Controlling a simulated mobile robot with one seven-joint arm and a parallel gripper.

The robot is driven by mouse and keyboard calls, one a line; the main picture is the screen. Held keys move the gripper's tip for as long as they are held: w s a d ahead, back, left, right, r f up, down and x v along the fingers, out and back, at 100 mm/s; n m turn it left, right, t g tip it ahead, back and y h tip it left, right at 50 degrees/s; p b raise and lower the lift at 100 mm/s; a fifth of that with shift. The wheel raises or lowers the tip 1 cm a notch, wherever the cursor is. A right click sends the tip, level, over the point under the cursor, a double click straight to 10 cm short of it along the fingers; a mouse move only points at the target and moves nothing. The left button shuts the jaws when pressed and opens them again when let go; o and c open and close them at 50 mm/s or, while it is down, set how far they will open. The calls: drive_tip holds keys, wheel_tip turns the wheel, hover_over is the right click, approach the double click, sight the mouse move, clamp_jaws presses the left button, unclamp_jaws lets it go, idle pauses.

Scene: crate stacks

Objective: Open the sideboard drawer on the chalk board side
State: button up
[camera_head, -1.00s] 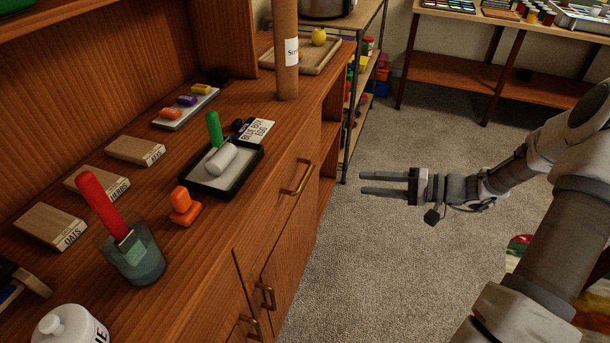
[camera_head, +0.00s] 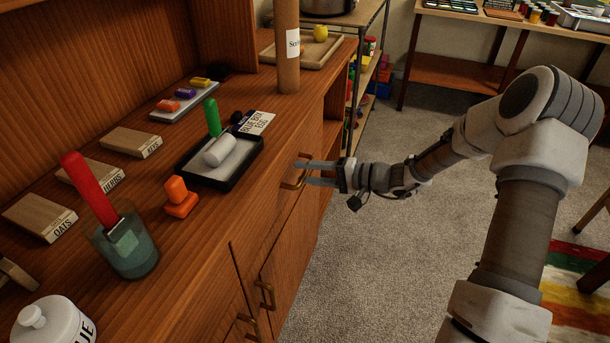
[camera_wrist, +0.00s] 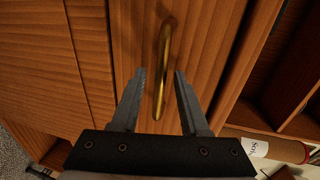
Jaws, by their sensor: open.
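The wooden sideboard (camera_head: 215,215) has a drawer front with a brass handle (camera_head: 292,180) near its top edge. The drawer looks shut. In the wrist view the brass handle (camera_wrist: 163,65) lies between the two fingers, a little nearer the right one. My gripper (camera_head: 308,172) is open at the handle, with its fingertips close to the drawer front. In the wrist view my gripper (camera_wrist: 160,80) has clear gaps to the handle on both sides. No chalk board is clearly identifiable.
On the sideboard top are a black-rimmed tray (camera_head: 200,182), a cardboard tube (camera_head: 287,70), an orange stamp-like object (camera_head: 180,200) and a cup with a red stick (camera_head: 128,255). Cupboard doors with brass handles (camera_head: 266,300) are below.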

drive_tip(key=shift+w+a, duration=0.15)
drive_tip(key=shift+a, duration=0.2)
clamp_jaws()
idle(1.2)
